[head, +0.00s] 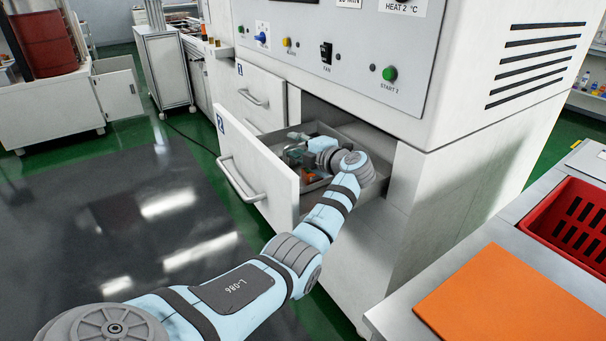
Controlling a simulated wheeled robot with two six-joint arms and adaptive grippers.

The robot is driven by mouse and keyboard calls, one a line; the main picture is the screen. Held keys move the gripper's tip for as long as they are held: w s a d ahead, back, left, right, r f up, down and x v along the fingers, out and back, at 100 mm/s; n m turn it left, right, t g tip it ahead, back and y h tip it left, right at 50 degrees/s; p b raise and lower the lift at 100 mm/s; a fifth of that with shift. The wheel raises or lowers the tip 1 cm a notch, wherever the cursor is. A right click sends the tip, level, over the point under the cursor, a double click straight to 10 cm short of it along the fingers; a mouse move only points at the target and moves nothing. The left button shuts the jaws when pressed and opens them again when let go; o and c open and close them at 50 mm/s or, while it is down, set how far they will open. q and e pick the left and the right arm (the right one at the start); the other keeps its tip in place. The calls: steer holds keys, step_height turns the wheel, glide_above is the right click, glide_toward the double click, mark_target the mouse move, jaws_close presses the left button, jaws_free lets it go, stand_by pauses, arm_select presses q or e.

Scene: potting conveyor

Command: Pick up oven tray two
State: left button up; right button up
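The drawer marked 2 (258,172) is pulled out of the white oven cabinet, and its front has a grey bar handle (239,180). My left arm reaches over the drawer front, and my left gripper (294,153) is down inside the drawer. The fingers are small and partly mixed with the things behind them, so I cannot tell whether they are open or shut. Small orange and greenish items show in the drawer beside the gripper. The wrist hides part of the drawer's inside, and I cannot make out a separate tray. My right gripper is not in view.
A closed drawer marked 1 (262,96) is above and left. The control panel (335,50) overhangs the open drawer. At the right, a bench carries an orange board (515,297) and a red crate (535,222). The floor at left is clear.

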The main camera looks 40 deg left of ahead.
arm_select(q)
steer(key=shift+r, duration=0.1)
jaws_close()
steer(key=shift+r, duration=0.1)
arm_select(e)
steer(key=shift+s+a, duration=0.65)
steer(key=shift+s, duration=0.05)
